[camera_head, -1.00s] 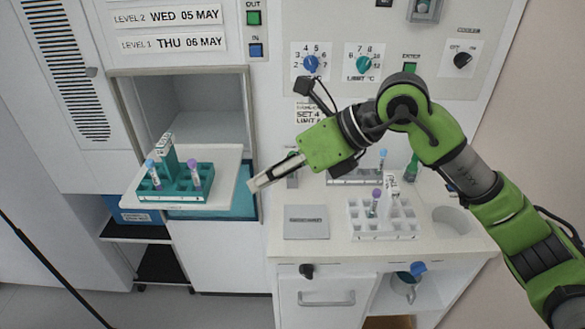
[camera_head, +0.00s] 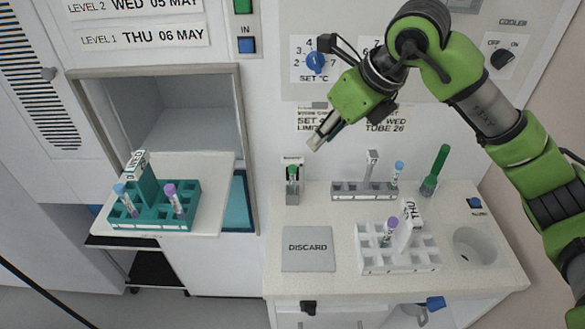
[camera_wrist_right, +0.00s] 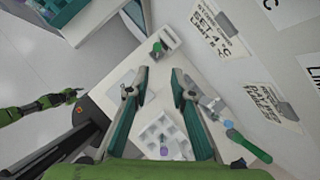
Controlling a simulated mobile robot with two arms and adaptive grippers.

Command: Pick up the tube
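The task does not say which tube; several show in the head view. A blue-capped tube (camera_head: 124,198) and a purple-capped tube (camera_head: 174,200) stand in the teal rack (camera_head: 150,224) at left. A green-capped tube (camera_head: 292,178) stands in a small grey holder. A blue-capped tube (camera_head: 397,174) is in the grey rack (camera_head: 345,192); a purple-capped tube (camera_head: 389,230) is in the white rack (camera_head: 395,262). My right gripper (camera_head: 317,140) is above the counter's back, near the green-capped tube's holder. In the right wrist view its fingers (camera_wrist_right: 160,72) are apart and empty.
The teal rack sits on a pulled-out white shelf (camera_head: 215,190) before an open compartment. The counter (camera_head: 340,275) holds a grey DISCARD plate (camera_head: 308,248), a green-topped item (camera_head: 435,170) and a round recess (camera_head: 474,246). The control panel wall stands behind it.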

